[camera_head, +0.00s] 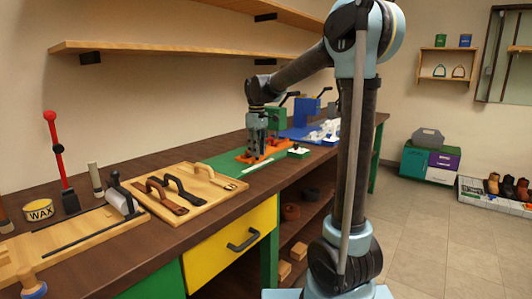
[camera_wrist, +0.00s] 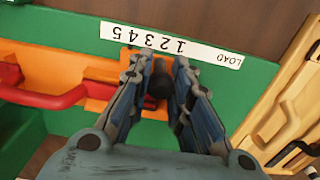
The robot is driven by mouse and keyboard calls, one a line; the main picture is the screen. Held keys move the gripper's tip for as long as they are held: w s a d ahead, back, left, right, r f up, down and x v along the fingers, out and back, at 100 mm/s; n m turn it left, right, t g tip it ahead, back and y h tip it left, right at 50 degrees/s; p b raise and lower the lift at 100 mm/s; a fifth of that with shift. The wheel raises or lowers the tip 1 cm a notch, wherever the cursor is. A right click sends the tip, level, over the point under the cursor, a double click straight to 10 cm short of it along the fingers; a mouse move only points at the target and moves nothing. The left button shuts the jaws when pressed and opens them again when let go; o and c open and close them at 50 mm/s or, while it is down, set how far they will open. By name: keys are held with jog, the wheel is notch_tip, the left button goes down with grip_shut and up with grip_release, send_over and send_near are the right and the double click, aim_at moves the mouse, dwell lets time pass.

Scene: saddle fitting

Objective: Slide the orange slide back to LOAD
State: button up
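The orange slide (camera_wrist: 100,70) lies in a green bed on the bench, and it shows below my gripper in the head view (camera_head: 248,157). A dark round knob (camera_wrist: 160,84) stands on it. My gripper (camera_wrist: 161,68) points down with one finger on each side of the knob. The fingers are close in and seem to touch it; it fills the gap between them. In the head view my gripper (camera_head: 257,153) is low over the slide. A white scale strip (camera_wrist: 205,52) reads LOAD, then 1 to 5, upside down in the wrist view. LOAD is right of the knob. My fingers hide the slide's right end.

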jog(key=shift+s+a, duration=0.55)
jog(key=shift+s, duration=0.1)
dwell(0.3)
jog(key=shift+s+a, duration=0.9)
jog(key=shift+s, duration=0.25)
jog(key=shift+s+a, duration=0.95)
jog(key=shift+s, duration=0.2)
jog(key=shift+s+a, duration=0.9)
jog(key=shift+s, duration=0.25)
jog(key=shift+s+a, duration=0.85)
jog(key=shift+s, duration=0.25)
jog(key=shift+o, duration=1.2)
jog(key=shift+s+a, duration=0.2)
jog(key=shift+s, duration=0.05)
